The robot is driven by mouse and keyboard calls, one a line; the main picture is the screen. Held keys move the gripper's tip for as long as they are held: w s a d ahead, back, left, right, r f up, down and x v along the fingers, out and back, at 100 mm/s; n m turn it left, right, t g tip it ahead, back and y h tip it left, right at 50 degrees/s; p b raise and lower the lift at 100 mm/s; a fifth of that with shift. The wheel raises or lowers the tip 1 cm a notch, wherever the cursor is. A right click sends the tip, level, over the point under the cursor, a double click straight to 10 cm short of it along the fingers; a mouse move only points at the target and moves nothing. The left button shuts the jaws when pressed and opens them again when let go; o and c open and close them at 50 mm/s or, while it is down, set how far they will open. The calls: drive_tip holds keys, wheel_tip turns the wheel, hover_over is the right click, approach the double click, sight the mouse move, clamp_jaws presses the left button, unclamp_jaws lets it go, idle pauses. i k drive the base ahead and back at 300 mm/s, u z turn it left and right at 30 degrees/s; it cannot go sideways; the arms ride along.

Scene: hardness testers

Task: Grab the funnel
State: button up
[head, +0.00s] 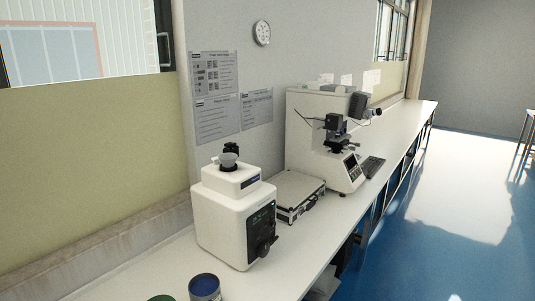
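The long white bench (300,240) runs along the wall. A silver case (295,193) and a large white tester (318,145) stand right of the machine. A blue-topped can (205,288) is in front. Blue floor (440,245) lies clear at right.

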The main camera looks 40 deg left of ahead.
sight(228, 162)
drive_tip(key=i, duration=2.4)
drive_tip(key=u, duration=4.8)
drive_tip(key=i, duration=1.05)
